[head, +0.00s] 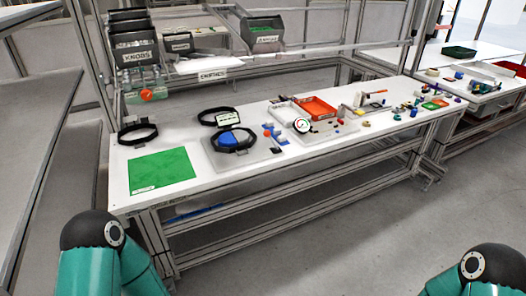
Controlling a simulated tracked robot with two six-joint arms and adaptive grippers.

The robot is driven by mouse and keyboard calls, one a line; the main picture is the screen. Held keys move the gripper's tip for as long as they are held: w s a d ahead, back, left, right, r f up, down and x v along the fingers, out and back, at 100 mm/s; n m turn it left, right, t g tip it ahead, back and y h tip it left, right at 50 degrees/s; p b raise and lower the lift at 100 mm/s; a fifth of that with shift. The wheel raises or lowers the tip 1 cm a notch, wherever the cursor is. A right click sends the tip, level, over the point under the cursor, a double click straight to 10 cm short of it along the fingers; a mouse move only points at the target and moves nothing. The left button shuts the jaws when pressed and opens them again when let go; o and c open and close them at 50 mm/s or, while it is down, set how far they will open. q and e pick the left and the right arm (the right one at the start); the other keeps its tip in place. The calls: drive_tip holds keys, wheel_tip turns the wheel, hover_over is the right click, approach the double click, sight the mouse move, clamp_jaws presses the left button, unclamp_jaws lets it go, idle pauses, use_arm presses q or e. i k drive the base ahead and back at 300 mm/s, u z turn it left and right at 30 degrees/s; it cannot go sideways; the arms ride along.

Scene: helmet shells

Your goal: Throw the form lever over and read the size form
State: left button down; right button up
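The size form appears to be the blue block (229,136) inside a black ring (243,150), on a grey base plate (215,160) at the table's left-centre. A small lever-like part with a red end (267,132) stands at the plate's right side; it is too small to tell which way it is thrown. A round white dial (302,125) faces me to the right of the plate, its reading not legible. Only teal links of my arms show in the bottom corners, well short of the table. Neither gripper is in view.
A green mat (160,171) lies at the table's left end, with a black band (138,133) behind it. Another black band (219,116) lies behind the plate. An orange tray (318,107) and several small parts lie to the right. Bins stand on a shelf behind. The near floor is clear.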

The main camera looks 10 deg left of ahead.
sight(267, 133)
drive_tip(key=u, duration=0.55)
drive_tip(key=i, duration=0.9)
drive_tip(key=u, duration=0.1)
